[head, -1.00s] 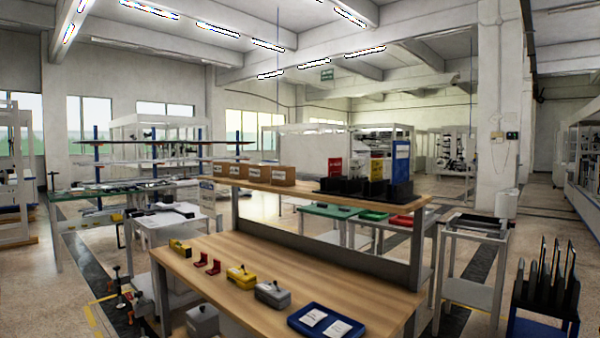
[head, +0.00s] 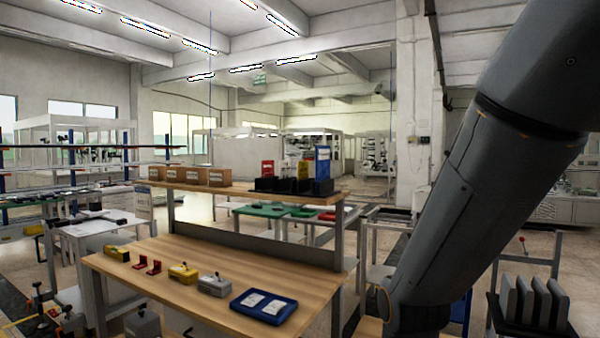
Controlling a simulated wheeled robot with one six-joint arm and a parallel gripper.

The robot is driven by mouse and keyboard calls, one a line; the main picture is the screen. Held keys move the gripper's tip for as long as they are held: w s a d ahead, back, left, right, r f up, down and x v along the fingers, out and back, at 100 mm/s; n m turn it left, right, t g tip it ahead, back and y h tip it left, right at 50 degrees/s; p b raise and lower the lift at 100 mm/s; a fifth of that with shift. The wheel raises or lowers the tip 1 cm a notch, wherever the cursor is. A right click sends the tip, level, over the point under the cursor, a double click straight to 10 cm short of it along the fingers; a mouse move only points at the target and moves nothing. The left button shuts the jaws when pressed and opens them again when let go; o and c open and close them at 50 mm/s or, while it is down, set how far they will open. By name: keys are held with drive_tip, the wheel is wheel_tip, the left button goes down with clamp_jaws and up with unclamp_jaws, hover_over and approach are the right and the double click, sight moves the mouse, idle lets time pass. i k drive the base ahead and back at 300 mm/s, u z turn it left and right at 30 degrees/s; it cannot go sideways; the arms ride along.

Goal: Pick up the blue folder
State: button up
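The blue folder (head: 322,164) stands upright in the black holder at the right end of the upper shelf (head: 250,187) above the wooden workbench. Its lower part is hidden by the black holder (head: 298,186). My arm crosses the right side of the head view, well to the right of the folder and nearer the camera. My gripper is not in view.
The wooden bench top (head: 200,255) holds a blue tray (head: 263,306), a grey box (head: 215,285), a yellow box (head: 183,272) and small red parts (head: 148,266). Cardboard boxes (head: 190,174) line the shelf's left part. A rack with dark panels (head: 533,300) stands at right.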

sight(322, 152)
drive_tip(key=u, duration=1.7)
drive_tip(key=i, duration=2)
drive_tip(key=z, duration=2.4)
